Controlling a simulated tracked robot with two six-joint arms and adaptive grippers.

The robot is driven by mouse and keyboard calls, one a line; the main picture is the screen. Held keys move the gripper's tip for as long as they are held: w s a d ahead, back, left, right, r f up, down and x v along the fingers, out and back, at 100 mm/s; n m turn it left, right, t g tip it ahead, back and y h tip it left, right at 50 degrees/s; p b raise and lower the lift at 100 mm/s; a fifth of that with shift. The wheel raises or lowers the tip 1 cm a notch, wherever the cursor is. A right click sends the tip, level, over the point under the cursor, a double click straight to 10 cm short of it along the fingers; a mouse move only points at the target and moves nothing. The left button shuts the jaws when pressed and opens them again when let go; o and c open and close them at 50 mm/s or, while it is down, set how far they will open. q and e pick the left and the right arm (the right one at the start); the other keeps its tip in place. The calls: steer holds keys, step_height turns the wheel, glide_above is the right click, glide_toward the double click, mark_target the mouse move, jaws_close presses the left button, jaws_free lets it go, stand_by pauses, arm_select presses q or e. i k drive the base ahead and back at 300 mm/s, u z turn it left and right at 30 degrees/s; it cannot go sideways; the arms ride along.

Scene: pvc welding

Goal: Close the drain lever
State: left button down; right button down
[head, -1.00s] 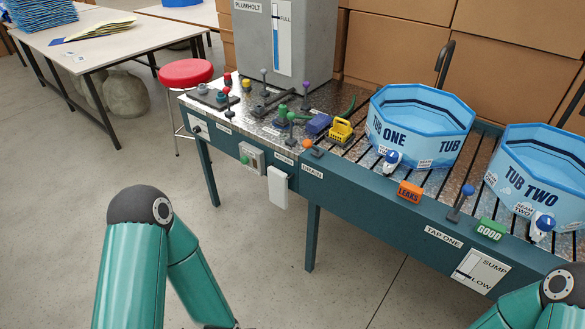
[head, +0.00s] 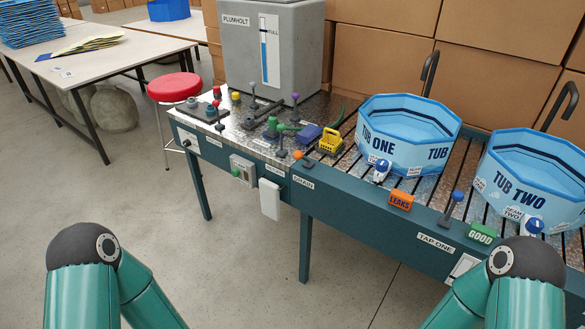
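The drain lever (head: 298,156) is a short lever with an orange knob at the bench's front edge, above the "DRAIN" label (head: 303,182). Its knob leans to the left of its small dark base (head: 308,163). Whether that position is open or closed I cannot tell. Both my teal arms show only their upper links and dark elbows at the bottom left and bottom right. Neither gripper is in view, and nothing of mine touches the lever.
Tub one (head: 408,132) and tub two (head: 530,180) stand right of the lever on the slatted bench. The blue-knobbed tap one lever (head: 453,204) stands farther right. The floor before the bench is clear.

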mark_target(298, 155)
steer(key=u, duration=0.05)
steer(key=i, duration=1)
steer(key=z, duration=0.05)
